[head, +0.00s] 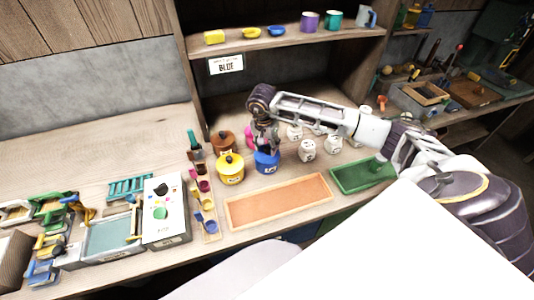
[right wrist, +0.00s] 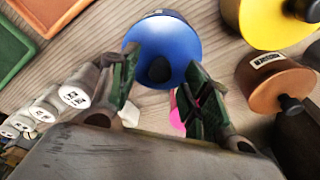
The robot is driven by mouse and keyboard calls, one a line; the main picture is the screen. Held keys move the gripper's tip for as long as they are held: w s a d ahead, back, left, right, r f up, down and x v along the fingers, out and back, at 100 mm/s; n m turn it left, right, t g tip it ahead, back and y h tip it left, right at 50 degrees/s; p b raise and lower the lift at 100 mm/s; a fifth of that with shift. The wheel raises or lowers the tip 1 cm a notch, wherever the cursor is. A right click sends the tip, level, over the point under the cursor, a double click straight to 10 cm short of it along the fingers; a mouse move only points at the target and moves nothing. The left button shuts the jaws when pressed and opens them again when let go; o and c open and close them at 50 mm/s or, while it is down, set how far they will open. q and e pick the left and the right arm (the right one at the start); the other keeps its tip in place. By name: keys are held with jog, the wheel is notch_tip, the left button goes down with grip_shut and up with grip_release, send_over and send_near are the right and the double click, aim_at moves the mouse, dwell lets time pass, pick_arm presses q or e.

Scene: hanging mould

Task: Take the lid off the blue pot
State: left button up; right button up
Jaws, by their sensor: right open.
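In the right wrist view the right gripper (right wrist: 155,85) is open, with one green-padded finger on each side of the knob. I cannot tell whether the fingers touch the lid. My left gripper is not in view.
A yellow pot (head: 230,172) and a brown pot (head: 222,141) stand close on the left. White jars (head: 307,150) stand to the right. An orange tray (head: 280,202) and a green tray (head: 362,176) lie in front. A shelf (head: 290,40) with cups is above.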

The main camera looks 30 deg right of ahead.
jog(key=shift+d+f, duration=0.1)
jog(key=shift+f, duration=0.95)
grip_shut()
